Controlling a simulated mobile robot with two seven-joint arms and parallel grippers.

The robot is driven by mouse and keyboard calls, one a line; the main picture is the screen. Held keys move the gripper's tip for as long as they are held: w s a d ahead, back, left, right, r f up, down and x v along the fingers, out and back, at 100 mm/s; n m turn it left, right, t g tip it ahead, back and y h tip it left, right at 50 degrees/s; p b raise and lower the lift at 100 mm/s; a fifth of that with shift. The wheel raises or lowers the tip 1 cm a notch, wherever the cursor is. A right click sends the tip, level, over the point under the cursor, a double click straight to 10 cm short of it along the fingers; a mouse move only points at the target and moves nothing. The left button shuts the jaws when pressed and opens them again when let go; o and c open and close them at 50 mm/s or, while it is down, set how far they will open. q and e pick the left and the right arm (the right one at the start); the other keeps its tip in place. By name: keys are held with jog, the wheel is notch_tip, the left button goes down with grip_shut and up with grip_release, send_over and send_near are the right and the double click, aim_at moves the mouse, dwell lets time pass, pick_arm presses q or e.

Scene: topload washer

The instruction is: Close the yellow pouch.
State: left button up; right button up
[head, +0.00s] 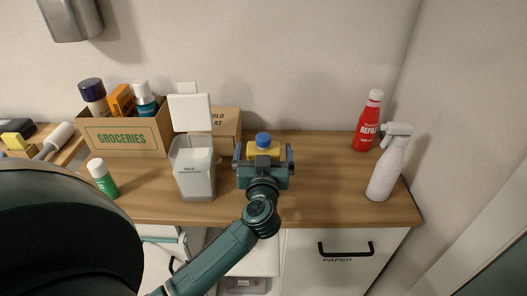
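The yellow pouch (263,148) stands on the wooden counter near the back wall, mostly hidden behind my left gripper. A round blue cap (263,139) shows at its top; I cannot tell whether it is fully seated. My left gripper (263,155) is in front of the pouch, its two fingers spread wide on either side of it. Gaps seem to show between fingers and pouch, but contact is hard to judge. My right gripper is not in view.
A white bin (194,170) with raised lid stands left of the gripper, before a cardboard box (227,126). A groceries box (126,138) and green bottle (103,178) are farther left. A red refill bottle (368,120) and white spray bottle (389,165) stand right. Counter between is clear.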

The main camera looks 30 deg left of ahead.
pick_arm(q)
jog(key=shift+r, duration=0.15)
jog(key=v, duration=0.7)
jog(key=shift+s, duration=0.25)
jog(key=shift+d, duration=0.1)
